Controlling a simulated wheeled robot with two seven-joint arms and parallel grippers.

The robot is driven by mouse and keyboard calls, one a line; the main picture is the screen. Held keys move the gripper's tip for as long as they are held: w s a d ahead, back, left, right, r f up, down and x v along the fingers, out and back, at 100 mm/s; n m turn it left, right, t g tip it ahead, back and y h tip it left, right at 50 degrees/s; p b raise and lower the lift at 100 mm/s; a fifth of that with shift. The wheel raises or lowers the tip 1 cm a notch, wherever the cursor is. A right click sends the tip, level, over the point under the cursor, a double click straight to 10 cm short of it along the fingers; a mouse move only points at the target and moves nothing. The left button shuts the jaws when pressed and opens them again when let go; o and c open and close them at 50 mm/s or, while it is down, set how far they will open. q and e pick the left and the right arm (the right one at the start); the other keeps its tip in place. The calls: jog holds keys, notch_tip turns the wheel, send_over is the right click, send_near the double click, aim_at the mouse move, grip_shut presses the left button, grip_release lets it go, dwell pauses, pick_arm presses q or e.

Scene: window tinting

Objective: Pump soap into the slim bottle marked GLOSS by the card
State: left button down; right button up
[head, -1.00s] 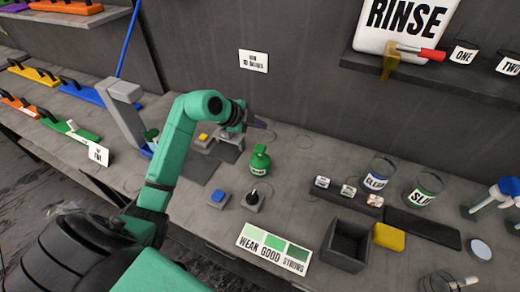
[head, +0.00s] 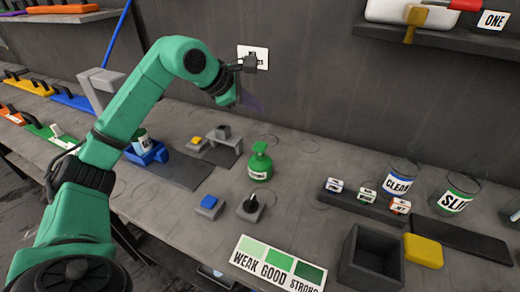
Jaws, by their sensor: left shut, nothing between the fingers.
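A green pump bottle (head: 260,163) with a white label stands upright mid-bench. A white-labelled container (head: 141,143) sits in a blue holder (head: 158,153) at the left, partly behind my arm; its label is unreadable. The white wall card (head: 243,50) is partly covered by my wrist, its text unreadable. The WEAK GOOD STRONG card (head: 278,264) lies at the front edge. I cannot pick out any bottle marked GLOSS. My left gripper (head: 250,101) is shut and empty, raised near the wall above and behind the green bottle. My right gripper is out of view.
A blue button (head: 209,202) and a dark lever knob (head: 251,207) sit before the green bottle. To the right are a rack (head: 345,202) of small labelled items, CLEAR (head: 398,181) and SLIP jars (head: 455,196), an open dark box (head: 371,261) and a yellow sponge (head: 423,251).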

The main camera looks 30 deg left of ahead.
aim_at(261, 144)
pick_arm(q)
notch_tip(261, 144, down, 8)
jog(key=b, duration=0.7)
jog(key=shift+f+b, duration=0.2)
jog(key=shift+b, duration=0.2)
jog(key=shift+f, duration=0.2)
dwell(1.2)
jog(key=shift+f+b, duration=0.4)
jog(key=shift+f+b, duration=0.8)
jog(key=shift+f, duration=0.2)
dwell(0.7)
jog(key=shift+r, duration=0.1)
jog(key=shift+r+p, duration=1.25)
jog(key=shift+p, duration=0.05)
